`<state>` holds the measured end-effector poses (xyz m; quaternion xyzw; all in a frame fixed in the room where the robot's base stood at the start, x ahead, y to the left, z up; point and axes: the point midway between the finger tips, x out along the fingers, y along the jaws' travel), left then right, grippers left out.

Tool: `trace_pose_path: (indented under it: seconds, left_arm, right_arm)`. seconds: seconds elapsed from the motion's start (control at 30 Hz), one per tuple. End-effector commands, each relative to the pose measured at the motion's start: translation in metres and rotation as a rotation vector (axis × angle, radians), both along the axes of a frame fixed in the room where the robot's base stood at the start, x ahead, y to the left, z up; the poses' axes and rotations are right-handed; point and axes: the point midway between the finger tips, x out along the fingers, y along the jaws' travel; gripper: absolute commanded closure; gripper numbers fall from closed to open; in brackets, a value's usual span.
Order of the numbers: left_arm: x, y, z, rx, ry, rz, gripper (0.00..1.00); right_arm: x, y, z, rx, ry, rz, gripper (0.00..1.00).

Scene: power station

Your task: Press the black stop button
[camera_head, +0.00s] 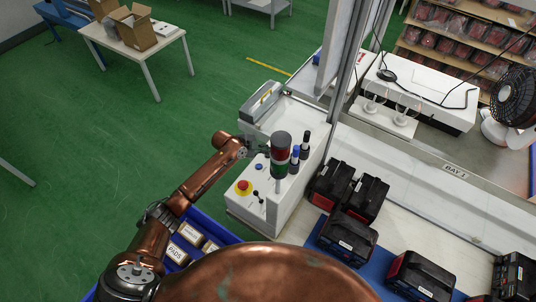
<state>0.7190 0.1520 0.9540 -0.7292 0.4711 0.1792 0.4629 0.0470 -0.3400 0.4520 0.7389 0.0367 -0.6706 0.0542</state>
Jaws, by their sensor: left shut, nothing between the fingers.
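A white control box (286,203) stands at the end of the bench. On its top are a red mushroom button on a yellow base (243,187), a small blue button (259,167) and small black controls (256,194). Which black part is the stop button is too small to tell. A red and green signal tower (281,150) rises from the box. My left gripper (262,151) is shut and empty, over the far part of the box behind the blue button and beside the tower, which partly hides its tip. Contact cannot be told. My right gripper is not in view.
Dark bottle-like posts (305,145) stand right of the tower. Several black battery packs (346,238) lie on the bench to the right. A blue crate (216,228) with labelled boxes is below my left arm. Green floor (110,170) is open at left.

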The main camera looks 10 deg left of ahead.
Motion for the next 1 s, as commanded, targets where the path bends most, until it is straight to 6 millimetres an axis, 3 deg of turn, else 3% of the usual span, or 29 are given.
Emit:
trace_pose_path:
  seconds: [0.4, 1.0]
  left_arm:
    - [0.0, 0.0, 0.043, 0.0, -0.001, 0.0, 1.0]
    - [0.0, 0.0, 0.044, 0.0, -0.001, 0.001, 1.0]
  right_arm:
    - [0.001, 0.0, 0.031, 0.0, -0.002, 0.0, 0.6]
    - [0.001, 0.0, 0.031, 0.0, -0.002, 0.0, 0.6]
